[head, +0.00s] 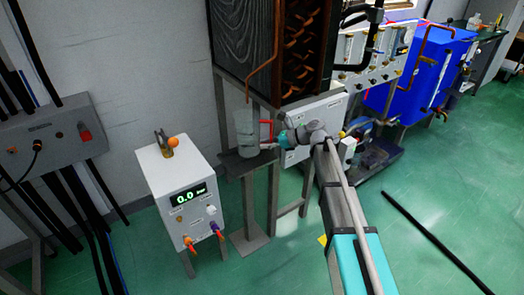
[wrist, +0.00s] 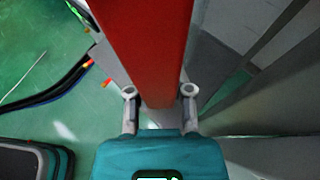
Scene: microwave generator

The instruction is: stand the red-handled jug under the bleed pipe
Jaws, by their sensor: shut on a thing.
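The jug (head: 246,137) is clear and greyish, with a red handle (head: 266,127) on its right side. It looks upright over the small dark stand plate (head: 236,166); I cannot tell whether its base touches the plate. The copper bleed pipe (head: 262,77) comes down the dark cabinet's side, its lower end close above the jug's mouth. My gripper (head: 281,140) reaches in from the right at the handle. In the wrist view, my gripper (wrist: 160,91) is shut on the red handle (wrist: 155,45), which lies between the two fingertips. The jug's body is not clear there.
A white box (head: 180,190) with a 0.0 display stands left of the stand. A white panel (head: 318,112) is behind my gripper. A dark bar (head: 435,240) lies on the green floor at right.

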